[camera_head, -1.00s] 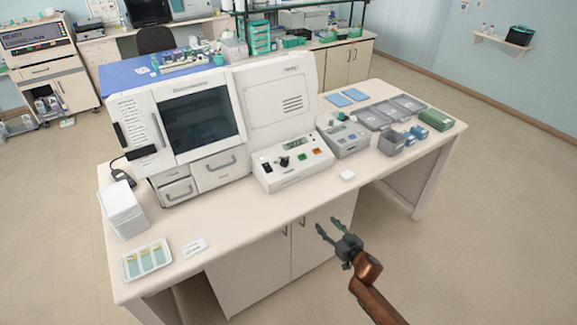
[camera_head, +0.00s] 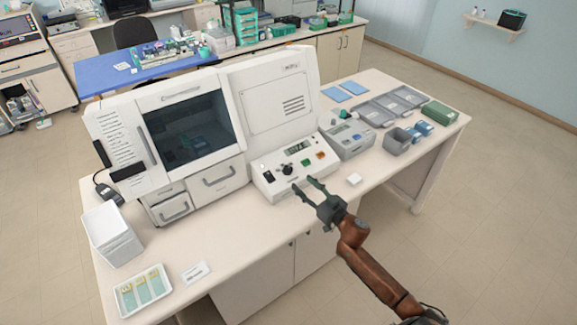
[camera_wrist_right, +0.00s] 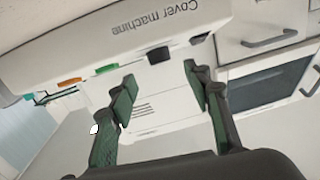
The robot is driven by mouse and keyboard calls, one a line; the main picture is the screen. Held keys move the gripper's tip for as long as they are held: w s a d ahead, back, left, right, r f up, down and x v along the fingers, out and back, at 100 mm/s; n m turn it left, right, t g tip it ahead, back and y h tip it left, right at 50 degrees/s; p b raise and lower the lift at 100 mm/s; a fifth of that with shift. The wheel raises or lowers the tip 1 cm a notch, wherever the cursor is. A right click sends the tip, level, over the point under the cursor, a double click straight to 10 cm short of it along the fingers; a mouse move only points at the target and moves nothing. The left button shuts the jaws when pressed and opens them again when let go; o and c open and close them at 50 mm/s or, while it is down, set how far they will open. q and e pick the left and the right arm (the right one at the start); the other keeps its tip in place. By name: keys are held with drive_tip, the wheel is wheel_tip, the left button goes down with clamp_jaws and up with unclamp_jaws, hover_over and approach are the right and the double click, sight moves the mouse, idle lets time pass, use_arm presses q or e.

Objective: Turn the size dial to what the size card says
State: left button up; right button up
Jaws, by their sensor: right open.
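The black dial (camera_head: 288,170) sits on the sloped top of the white control box (camera_head: 275,187), below its small display. In the right wrist view the scene is upside down and the box front reads "Cover machine"; the dial (camera_wrist_right: 158,53) appears between the finger lines, beyond the tips. My right gripper (camera_head: 305,185) is open and empty, near the front edge of the control box, just right of the dial. It looks apart from the dial. A small white card (camera_head: 196,272) lies at the front left of the table; its print is too small to read. My left gripper is not in view.
Green (camera_head: 306,162) and orange (camera_head: 320,155) buttons and a black switch (camera_head: 268,178) flank the dial. A grey device (camera_head: 347,139) stands to the right. A slide tray (camera_head: 119,302) lies at front left.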

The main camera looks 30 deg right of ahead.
sight(291, 172)
drive_tip(key=shift+w+a+r, duration=0.1)
drive_tip(key=shift+w+a, duration=0.1)
drive_tip(key=shift+w, duration=0.3)
drive_tip(key=shift+w+a, duration=0.15)
drive_tip(key=shift+w, duration=0.3)
drive_tip(key=w, duration=0.4)
drive_tip(key=shift+w, duration=0.6)
drive_tip(key=shift+w+a, duration=0.1)
drive_tip(key=shift+w, duration=0.25)
drive_tip(key=c, duration=0.7)
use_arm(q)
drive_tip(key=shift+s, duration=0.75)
use_arm(e)
drive_tip(key=c, duration=0.4)
